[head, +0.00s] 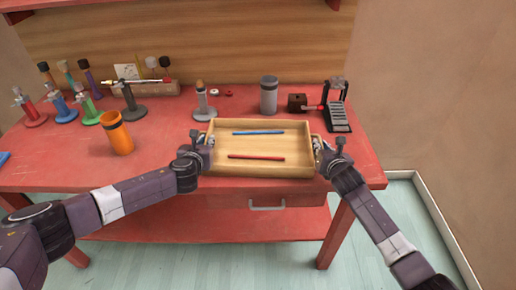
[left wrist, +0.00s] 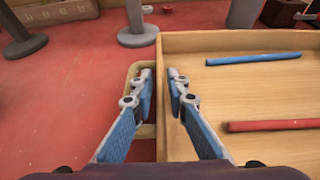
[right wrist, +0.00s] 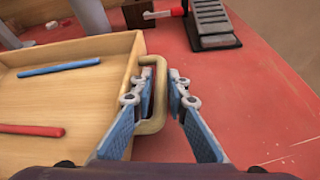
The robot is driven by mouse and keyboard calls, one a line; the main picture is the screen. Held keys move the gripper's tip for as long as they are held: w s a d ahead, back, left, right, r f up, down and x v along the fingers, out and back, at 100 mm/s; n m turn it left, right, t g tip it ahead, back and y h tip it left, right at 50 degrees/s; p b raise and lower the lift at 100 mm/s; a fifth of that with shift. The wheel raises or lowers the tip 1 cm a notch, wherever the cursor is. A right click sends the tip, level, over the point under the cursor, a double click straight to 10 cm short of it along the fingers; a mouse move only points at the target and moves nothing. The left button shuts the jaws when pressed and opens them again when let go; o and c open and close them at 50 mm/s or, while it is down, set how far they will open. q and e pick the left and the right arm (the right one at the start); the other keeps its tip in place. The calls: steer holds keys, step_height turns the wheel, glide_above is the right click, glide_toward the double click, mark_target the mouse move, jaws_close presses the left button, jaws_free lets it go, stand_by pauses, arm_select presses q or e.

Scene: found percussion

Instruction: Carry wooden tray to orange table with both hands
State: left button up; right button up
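The light wooden tray (head: 213,168) lies on the red table near its front edge, with a blue stick (head: 258,133) and a red stick (head: 256,157) in it. My left gripper (head: 208,142) is at the tray's left side; in the left wrist view its open fingers (left wrist: 162,75) are around the tray's left wall, by the left handle (left wrist: 133,75). My right gripper (head: 322,146) is at the right side; its open fingers (right wrist: 158,78) are either side of the right handle's outer bar (right wrist: 160,75). Contact cannot be told. No orange table is in view.
The red table (head: 60,168) holds several coloured stands at the left, an orange cup (head: 117,133), a grey stand (head: 204,108), a grey canister (head: 268,95), a brown box (head: 297,102) and a black pedal (head: 338,112). A wall stands right of the table.

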arm_select(q)
jaws_close()
arm_select(e)
jaws_close()
arm_select(q)
steer(key=shift+r, duration=0.15)
arm_select(e)
steer(key=shift+r, duration=0.1)
